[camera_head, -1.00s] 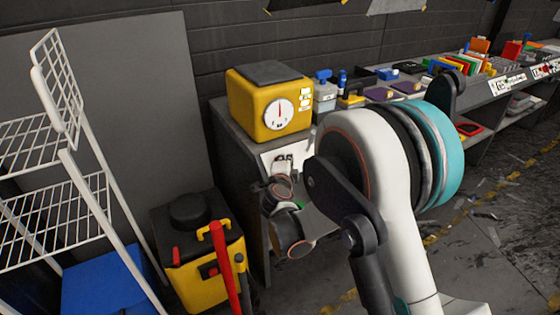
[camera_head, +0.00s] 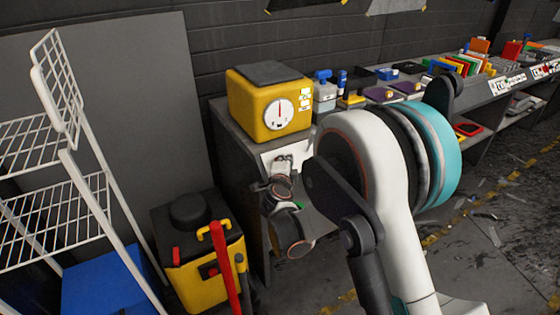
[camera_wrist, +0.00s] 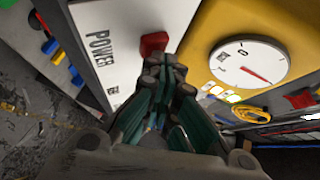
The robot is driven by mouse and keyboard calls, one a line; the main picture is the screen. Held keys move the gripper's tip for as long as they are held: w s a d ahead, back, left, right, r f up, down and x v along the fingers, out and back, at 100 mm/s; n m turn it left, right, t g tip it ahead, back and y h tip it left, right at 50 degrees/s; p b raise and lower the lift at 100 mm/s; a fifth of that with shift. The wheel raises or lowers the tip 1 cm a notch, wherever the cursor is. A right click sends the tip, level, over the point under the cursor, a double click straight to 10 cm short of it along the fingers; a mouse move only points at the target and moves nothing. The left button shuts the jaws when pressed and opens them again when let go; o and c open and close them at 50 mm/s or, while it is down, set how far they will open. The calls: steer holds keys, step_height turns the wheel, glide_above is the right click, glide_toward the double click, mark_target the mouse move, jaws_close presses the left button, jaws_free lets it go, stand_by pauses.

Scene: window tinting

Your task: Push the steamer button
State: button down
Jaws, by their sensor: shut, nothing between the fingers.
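A yellow box (camera_head: 268,103) with a white round dial (camera_head: 278,114) stands on the end of the grey workbench. A white panel (camera_head: 270,155) is on the bench front below it. In the wrist view the panel (camera_wrist: 122,35) reads POWER and carries a red button (camera_wrist: 153,43). The dial (camera_wrist: 248,63) lies to the button's right in that picture. My gripper (camera_wrist: 165,65) is shut and empty, its fingertips just below the red button in the picture; whether they touch it I cannot tell. In the head view my gripper (camera_head: 283,163) is small and partly hidden in front of the panel.
A yellow and black machine (camera_head: 200,258) with a red handle stands on the floor by the bench. A white wire rack (camera_head: 60,200) is at the left. Bottles (camera_head: 325,92) and several tools lie along the bench. The floor at right is open but littered.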

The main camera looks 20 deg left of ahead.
steer(key=shift+w+a+f, duration=0.1)
steer(key=shift+a+f, duration=0.05)
steer(key=shift+a, duration=0.05)
steer(key=shift+d, duration=0.15)
stand_by(0.3)
steer(key=shift+s+r, duration=0.2)
steer(key=shift+r, duration=0.05)
steer(key=s+d+r+p, duration=0.1)
steer(key=s+d+r, duration=0.1)
steer(key=d+r, duration=0.1)
steer(key=shift+s+d+r+p, duration=0.2)
steer(key=shift+s+r+p, duration=0.15)
steer(key=shift+r, duration=0.3)
